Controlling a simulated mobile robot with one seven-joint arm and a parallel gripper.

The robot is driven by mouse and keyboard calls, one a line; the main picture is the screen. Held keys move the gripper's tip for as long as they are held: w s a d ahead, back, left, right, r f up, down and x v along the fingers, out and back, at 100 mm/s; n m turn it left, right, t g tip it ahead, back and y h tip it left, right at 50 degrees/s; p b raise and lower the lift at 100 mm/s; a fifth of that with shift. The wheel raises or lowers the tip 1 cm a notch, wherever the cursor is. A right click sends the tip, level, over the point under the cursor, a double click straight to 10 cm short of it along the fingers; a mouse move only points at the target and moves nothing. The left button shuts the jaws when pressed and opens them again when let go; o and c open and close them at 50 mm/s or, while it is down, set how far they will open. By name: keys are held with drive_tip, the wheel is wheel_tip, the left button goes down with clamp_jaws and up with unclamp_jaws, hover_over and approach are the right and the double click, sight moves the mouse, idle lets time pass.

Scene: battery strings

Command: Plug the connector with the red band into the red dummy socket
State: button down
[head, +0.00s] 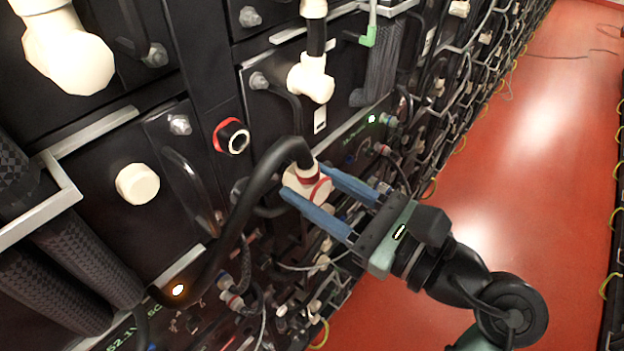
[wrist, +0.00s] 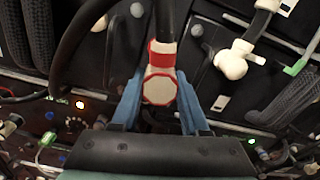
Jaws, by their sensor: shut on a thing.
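The connector with the red band (head: 307,184) is cream-white with red rings, and a thick black cable runs from its top. My gripper (head: 318,190) is shut on it, with one blue finger on each side. In the wrist view the connector (wrist: 159,86) sits between the blue fingers (wrist: 158,105), cable upward. The red dummy socket (head: 231,136) is a black round socket with a red ring on the rack face, up and left of the connector in the head view. The connector is apart from it. I cannot make out the socket in the wrist view.
A white round knob (head: 137,184) and white elbow connectors (head: 311,78) stand out from the rack face. Metal handles (head: 185,180) and braided hoses (head: 70,270) also protrude. The red floor aisle (head: 540,130) at right is open.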

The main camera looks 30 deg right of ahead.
drive_tip(key=shift+x, duration=2.95)
drive_tip(key=shift+p+x, duration=0.6)
drive_tip(key=shift+x, duration=1.25)
drive_tip(key=shift+c, duration=1.6)
unclamp_jaws()
drive_tip(key=shift+s+f, duration=0.1)
drive_tip(key=b, duration=0.5)
approach(277, 165)
drive_tip(key=shift+w+a+f, duration=0.1)
drive_tip(key=shift+w+f, duration=0.15)
drive_tip(key=shift+w, duration=0.35)
drive_tip(key=shift+w+a+f, duration=0.1)
drive_tip(key=shift+w+f, duration=0.15)
drive_tip(key=shift+w, duration=0.35)
drive_tip(key=shift+s+d+r, duration=0.15)
drive_tip(key=shift+s+d, duration=0.1)
drive_tip(key=shift+s, duration=0.4)
